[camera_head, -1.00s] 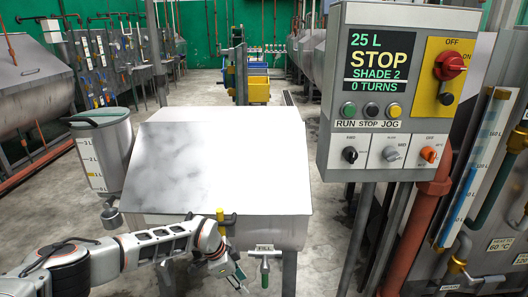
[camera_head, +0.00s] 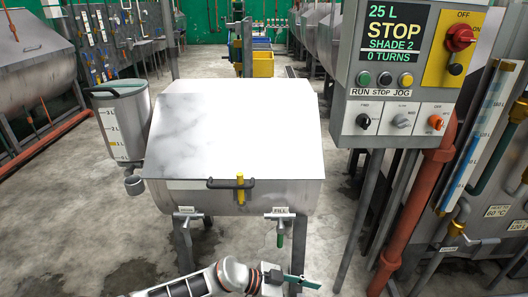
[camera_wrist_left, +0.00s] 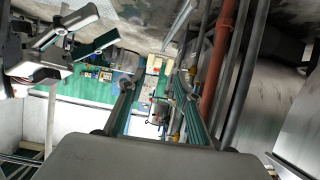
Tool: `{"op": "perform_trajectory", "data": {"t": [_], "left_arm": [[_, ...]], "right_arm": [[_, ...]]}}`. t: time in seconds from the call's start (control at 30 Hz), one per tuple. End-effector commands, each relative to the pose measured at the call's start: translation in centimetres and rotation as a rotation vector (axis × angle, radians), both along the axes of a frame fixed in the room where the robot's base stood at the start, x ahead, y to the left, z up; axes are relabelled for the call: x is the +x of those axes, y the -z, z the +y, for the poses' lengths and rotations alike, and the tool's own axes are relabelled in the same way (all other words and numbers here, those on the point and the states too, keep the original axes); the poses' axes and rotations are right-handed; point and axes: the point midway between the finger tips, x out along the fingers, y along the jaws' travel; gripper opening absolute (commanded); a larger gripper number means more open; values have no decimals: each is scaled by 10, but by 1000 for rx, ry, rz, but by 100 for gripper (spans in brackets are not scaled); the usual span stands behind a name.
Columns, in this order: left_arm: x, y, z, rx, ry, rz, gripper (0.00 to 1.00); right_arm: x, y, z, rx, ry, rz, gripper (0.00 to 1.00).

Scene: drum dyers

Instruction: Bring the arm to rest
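The dyeing drum (camera_head: 232,190) has its pale lid (camera_head: 235,130) shut, with a dark bar handle and yellow grip (camera_head: 240,188) at its front. My left arm reaches in low along the bottom edge of the head view. Its gripper (camera_head: 306,281) is below and in front of the drum, apart from it and empty. In the left wrist view its two fingers (camera_wrist_left: 158,98) stand apart with nothing between them. What looks like my right gripper (camera_wrist_left: 98,32) shows at the left of that view, its fingers spread and empty. It is outside the head view.
The control panel (camera_head: 405,75) reads STOP, 25 L, SHADE 2, 0 TURNS. A measuring pot (camera_head: 122,125) hangs at the left. Orange pipes stand at the right. Wet concrete floor (camera_head: 60,225) is clear at the left.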

Motion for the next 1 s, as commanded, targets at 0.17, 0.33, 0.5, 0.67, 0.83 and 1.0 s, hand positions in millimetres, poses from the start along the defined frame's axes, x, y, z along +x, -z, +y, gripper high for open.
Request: {"op": "perform_trajectory", "data": {"t": [0.17, 0.33, 0.5, 0.67, 0.83, 1.0], "left_arm": [[-20, -44, -25, -273, -175, -42, 33], [-11, -66, 0, -402, -427, -84, 33], [-1, -58, 59, -398, -704, -104, 33], [-10, -25, 136, -285, -941, -100, 33], [-47, 21, 226, -83, -1125, -68, 33], [-96, 56, 297, 116, -1207, -26, 33]], "right_arm": [[-2, 0, 3, 5, -1, 3, 40], [-2, 0, 4, 8, 1, 4, 40], [-2, 0, 5, 11, 3, 4, 40], [-2, 0, 5, 11, 3, 4, 40], [-2, 0, 5, 11, 3, 4, 40], [-3, 0, 5, 9, 3, 5, 40]]}}
